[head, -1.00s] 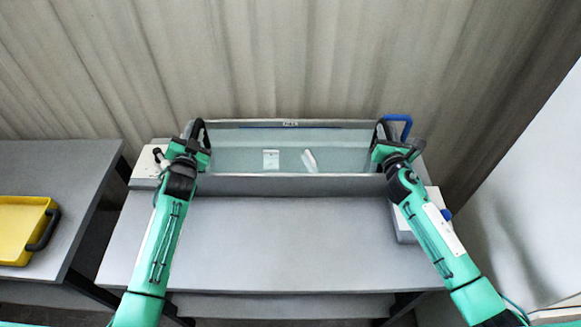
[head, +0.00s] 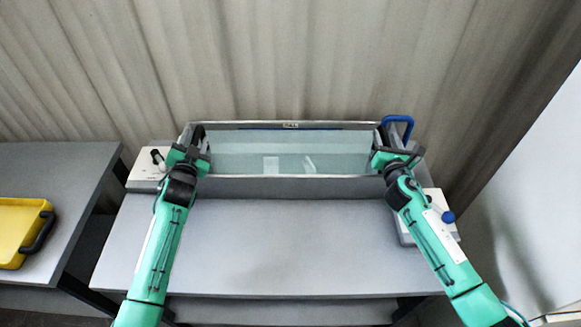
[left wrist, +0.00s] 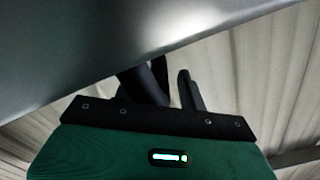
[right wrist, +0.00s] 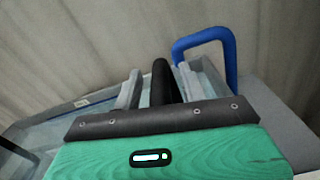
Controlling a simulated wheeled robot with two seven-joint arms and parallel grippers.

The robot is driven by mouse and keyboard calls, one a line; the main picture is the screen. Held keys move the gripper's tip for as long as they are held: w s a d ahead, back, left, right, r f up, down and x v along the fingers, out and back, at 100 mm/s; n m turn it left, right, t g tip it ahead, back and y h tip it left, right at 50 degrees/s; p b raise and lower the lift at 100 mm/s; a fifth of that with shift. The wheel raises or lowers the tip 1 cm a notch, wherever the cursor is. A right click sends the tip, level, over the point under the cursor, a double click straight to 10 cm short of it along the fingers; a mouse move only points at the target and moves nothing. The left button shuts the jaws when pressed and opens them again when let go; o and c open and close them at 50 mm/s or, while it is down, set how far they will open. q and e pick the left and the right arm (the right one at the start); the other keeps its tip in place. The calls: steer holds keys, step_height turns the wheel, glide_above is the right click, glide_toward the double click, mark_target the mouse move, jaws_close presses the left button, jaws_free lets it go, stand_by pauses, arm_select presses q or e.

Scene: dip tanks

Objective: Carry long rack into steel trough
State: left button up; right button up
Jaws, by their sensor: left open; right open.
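The steel trough (head: 290,189) stands at the back of the table, holding pale, clear liquid. Two small whitish pieces show faintly in it. A black upright handle stands at its left end (head: 199,136) and another at its right end (head: 382,136); these look like the long rack's end handles, and its body is hard to make out in the trough. My left gripper (head: 189,152) is open at the left handle. My right gripper (head: 396,156) is open at the right one; in the right wrist view the black handle (right wrist: 160,82) stands between its parted fingers.
A blue handle (head: 398,120) rises behind the trough's right end. Pale boxes with knobs flank it, left (head: 146,172) and right (head: 441,203). The grey table (head: 280,245) is clear in front. A yellow tray (head: 17,230) sits on the left side table.

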steer(key=shift+s+f, duration=0.1)
steer(key=shift+s, duration=0.4)
arm_select(q)
steer(key=s, duration=1.2)
arm_select(e)
steer(key=s, duration=1.1)
steer(key=shift+s, duration=0.1)
